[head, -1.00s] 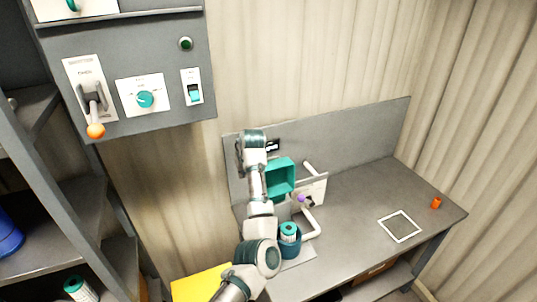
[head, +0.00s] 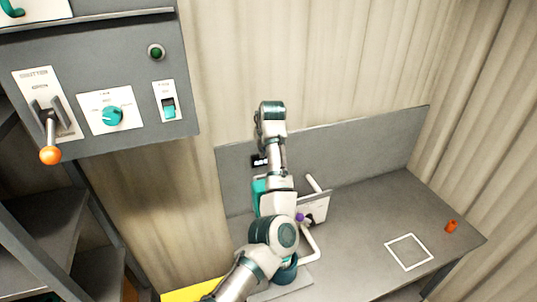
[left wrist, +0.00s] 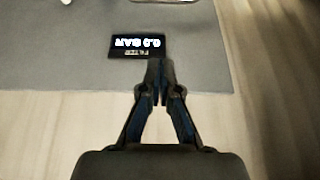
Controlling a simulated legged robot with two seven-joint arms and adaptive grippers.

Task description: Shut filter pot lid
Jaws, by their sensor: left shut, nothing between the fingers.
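The teal filter pot (head: 285,272) stands on the bench in the head view, mostly hidden behind my left arm. A teal part that looks like its raised lid (head: 259,196) shows at the left edge of my arm, largely covered. My left gripper (head: 257,137) is up by the bench's back panel, above the lid and apart from it as far as I can see. The left wrist view shows its two fingers (left wrist: 160,76) shut together and empty, in front of a small black display. Pot and lid are not visible in that view. My right gripper is not in view.
The black display (left wrist: 139,46) is on the grey back panel (head: 370,150). White pipes and a white plate (head: 316,207) with a purple knob stand right of the pot. A white square outline (head: 408,252) and an orange object (head: 451,226) lie right. A control panel (head: 135,55) hangs left.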

